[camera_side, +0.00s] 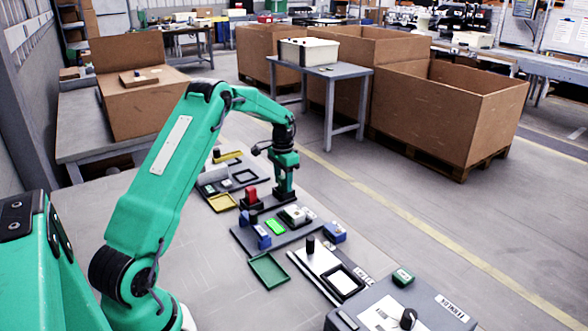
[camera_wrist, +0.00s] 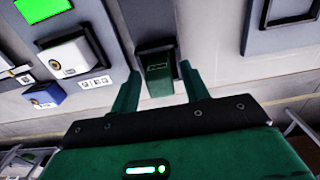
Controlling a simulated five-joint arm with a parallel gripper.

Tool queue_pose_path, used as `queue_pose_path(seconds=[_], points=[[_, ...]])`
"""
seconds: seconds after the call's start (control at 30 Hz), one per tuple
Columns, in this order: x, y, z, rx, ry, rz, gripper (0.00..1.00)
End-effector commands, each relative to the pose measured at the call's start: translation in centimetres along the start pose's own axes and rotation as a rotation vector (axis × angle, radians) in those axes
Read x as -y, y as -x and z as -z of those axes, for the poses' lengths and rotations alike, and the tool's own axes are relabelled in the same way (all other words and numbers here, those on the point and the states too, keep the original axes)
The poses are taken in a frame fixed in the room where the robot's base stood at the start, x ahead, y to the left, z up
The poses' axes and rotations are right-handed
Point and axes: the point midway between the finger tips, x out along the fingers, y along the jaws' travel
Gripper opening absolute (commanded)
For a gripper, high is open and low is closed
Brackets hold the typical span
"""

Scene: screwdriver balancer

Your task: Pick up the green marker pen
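My gripper (camera_side: 284,194) is low over the row of small fixtures in the side view. In the wrist view, my gripper (camera_wrist: 160,78) has its two green fingers spread. A dark green block-like thing (camera_wrist: 158,72) with a small label mark and a dark top sits between the fingers. Narrow gaps show on both sides of it, so the fingers do not look closed on it. I cannot tell whether it is the green marker pen. In the side view my gripper hides this spot, and no clear pen shape shows there.
A red block (camera_side: 251,196) stands left of my gripper. A white block (camera_wrist: 68,58) sits left in the wrist view. Large cardboard boxes (camera_side: 450,110) stand behind.

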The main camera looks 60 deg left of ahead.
Motion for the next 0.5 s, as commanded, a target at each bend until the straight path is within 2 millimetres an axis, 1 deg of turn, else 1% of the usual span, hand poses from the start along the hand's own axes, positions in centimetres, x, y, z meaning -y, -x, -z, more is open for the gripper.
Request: queue_pose_path(seconds=[0.03, 0.2, 0.5], points=[[0.01, 0.02, 0.0, 0.0, 0.0, 0.0, 0.35], [0.0, 0.02, 0.0, 0.0, 0.0, 0.0, 0.03], [0.01, 0.11, 0.02, -0.001, 0.0, 0.0, 0.03]])
